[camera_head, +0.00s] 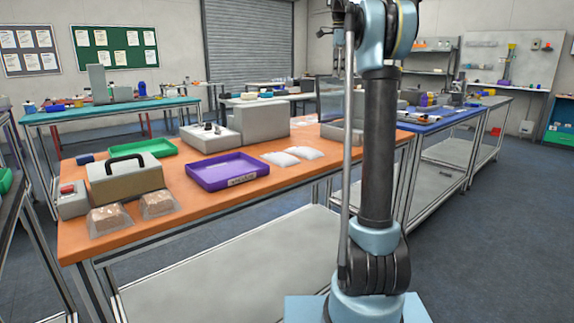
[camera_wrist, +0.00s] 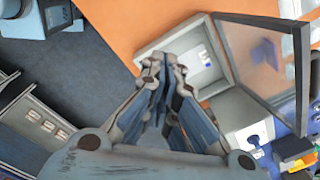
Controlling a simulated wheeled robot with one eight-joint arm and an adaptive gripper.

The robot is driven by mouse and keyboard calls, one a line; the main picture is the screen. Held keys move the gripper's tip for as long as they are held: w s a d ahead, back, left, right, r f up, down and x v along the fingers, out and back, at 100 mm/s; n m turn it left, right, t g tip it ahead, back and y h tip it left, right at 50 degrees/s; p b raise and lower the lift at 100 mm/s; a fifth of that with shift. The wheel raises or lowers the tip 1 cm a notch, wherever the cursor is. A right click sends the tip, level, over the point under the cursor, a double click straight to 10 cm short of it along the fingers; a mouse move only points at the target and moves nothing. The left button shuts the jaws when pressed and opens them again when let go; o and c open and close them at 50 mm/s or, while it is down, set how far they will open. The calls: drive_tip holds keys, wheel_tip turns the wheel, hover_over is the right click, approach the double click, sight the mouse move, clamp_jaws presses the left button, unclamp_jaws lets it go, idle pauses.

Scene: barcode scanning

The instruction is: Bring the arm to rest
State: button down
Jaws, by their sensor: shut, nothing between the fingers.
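My gripper (camera_wrist: 163,75) shows in the wrist view, its fingers together with nothing between them. It hangs over the scene, pointing toward an open white box (camera_wrist: 203,62) with a raised transparent lid (camera_wrist: 262,55) on the orange table. The fingers overlap the near edge of the box in the picture; I see no clear contact. In the head view my arm (camera_head: 378,150) stands upright in front of the table, and its upper end runs out of the top of the picture. My gripper is outside the head view.
The orange table (camera_head: 230,212) holds a purple tray (camera_head: 228,172), a green tray (camera_head: 140,150), a tan box with a black handle (camera_head: 126,184), clear packs (camera_head: 110,219) and white bags (camera_head: 281,158). A blue-topped table (camera_head: 425,126) stands behind my arm. Floor at the right is clear.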

drive_tip(key=s+f+n, duration=0.3)
drive_tip(key=s, duration=0.4)
drive_tip(key=s+f+n, duration=0.3)
drive_tip(key=s+f, duration=0.1)
drive_tip(key=s, duration=0.2)
drive_tip(key=s+a+f+n, duration=0.1)
drive_tip(key=s+f+n, duration=0.5)
drive_tip(key=s+f, duration=1)
drive_tip(key=s+f+n+t, duration=0.1)
drive_tip(key=s+f+n, duration=0.6)
drive_tip(key=s+f, duration=1)
wheel_tip(320, 180, down, 5)
drive_tip(key=shift+s+a+r+t, duration=0.1)
drive_tip(key=shift+s+a+t, duration=0.15)
drive_tip(key=shift+a+t, duration=0.1)
